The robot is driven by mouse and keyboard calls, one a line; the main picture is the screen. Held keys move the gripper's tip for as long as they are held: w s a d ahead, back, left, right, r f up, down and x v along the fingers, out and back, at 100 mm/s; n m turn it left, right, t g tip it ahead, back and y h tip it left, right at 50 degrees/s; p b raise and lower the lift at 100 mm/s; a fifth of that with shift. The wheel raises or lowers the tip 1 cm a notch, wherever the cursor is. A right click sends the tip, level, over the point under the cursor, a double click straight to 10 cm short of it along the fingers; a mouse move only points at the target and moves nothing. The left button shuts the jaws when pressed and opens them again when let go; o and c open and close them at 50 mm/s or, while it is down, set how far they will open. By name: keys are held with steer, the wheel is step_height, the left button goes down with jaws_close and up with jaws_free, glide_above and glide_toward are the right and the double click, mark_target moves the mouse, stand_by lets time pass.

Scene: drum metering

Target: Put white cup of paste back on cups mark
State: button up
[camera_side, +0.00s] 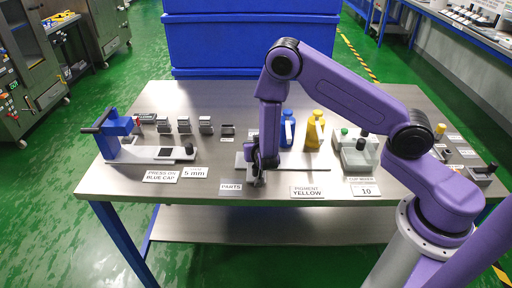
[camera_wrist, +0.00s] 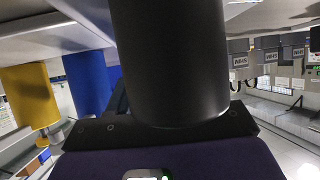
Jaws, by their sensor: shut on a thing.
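My gripper (camera_side: 257,180) is low at the front middle of the bench, beside the PARTS label. It is shut, and a dark grey cylinder (camera_wrist: 170,60) fills the middle of the wrist view in front of its black palm. I take the cylinder to be the held thing; it looks dark, and I cannot tell whether it is the white cup. Its contents are hidden. A small greyish patch shows low at the fingers in the side view, too small to make out. I cannot pick out the cups mark.
A pale plate (camera_side: 312,168) lies behind my gripper. Beyond it stand a blue bottle (camera_side: 287,130) and a yellow bottle (camera_side: 314,130). The cup mixer (camera_side: 352,158) is to the right, the blue press (camera_side: 118,127) to the left. Several grey blocks stand in a row between press and gripper.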

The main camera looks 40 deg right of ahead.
steer(key=shift+f, duration=0.3)
steer(key=shift+f, duration=0.2)
steer(key=o, duration=1.1)
steer(key=shift+o, duration=0.2)
steer(key=shift+s+a, duration=0.1)
steer(key=r+v, duration=0.1)
steer(key=v, duration=1.6)
